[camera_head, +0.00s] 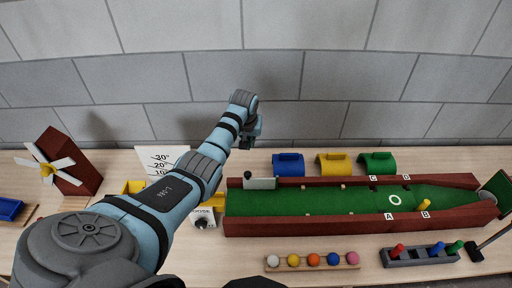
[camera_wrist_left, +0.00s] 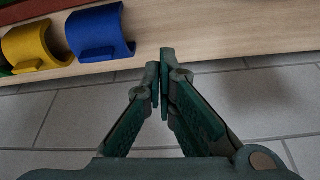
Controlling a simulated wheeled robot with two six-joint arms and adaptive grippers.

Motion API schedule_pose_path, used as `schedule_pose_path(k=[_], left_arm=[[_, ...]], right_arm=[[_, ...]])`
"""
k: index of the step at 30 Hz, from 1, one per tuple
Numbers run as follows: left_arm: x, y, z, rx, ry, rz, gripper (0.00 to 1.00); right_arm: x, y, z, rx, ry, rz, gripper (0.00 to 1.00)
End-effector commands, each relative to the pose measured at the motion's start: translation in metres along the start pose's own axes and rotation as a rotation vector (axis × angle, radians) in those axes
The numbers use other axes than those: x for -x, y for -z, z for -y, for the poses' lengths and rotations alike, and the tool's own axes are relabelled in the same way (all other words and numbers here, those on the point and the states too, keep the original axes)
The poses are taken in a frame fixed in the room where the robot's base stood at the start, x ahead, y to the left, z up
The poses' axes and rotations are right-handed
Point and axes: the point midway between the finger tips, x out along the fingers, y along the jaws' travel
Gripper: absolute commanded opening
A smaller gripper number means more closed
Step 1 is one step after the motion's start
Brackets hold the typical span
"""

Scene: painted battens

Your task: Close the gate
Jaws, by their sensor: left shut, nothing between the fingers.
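A long green lane (camera_head: 300,203) with dark red side walls lies on the table. A green flap (camera_head: 497,188) stands at the lane's right end. I cannot tell which of these is the gate. My left gripper (camera_head: 250,143) is beyond the lane's left end, toward the wall, partly hidden by its wrist. In the left wrist view its fingers (camera_wrist_left: 163,75) are shut and empty, over the floor past the table edge. My right gripper is out of view.
Blue (camera_head: 288,164), yellow (camera_head: 334,164) and green (camera_head: 377,163) arches stand behind the lane. A ball rack (camera_head: 312,267) and a peg block (camera_head: 390,262) are in front. A red windmill (camera_head: 72,160) stands left. My left arm covers part of the table.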

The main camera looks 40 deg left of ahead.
Motion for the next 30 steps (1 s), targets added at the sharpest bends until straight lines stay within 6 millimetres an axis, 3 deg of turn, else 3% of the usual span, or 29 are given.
schedule_pose_path(k=[8, 14, 15, 19, 24, 30], left_arm=[[-0.069, -0.002, -0.009, -0.008, -0.003, 0.001, 0.00], [-0.100, -0.002, -0.006, -0.007, -0.002, -0.001, 0.00], [-0.088, -0.004, -0.004, -0.008, 0.003, 0.003, 0.00], [-0.078, -0.016, -0.004, -0.008, 0.002, 0.001, 0.00], [-0.078, -0.034, -0.004, -0.007, 0.001, 0.001, 0.00], [-0.081, -0.039, -0.004, -0.006, 0.000, 0.002, 0.00]], right_arm=[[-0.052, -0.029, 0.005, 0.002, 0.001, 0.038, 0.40], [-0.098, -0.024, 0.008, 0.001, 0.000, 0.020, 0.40], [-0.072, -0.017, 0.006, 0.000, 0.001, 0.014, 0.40], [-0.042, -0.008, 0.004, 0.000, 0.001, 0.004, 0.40], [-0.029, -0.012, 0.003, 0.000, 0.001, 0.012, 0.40], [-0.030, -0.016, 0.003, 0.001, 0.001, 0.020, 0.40]])
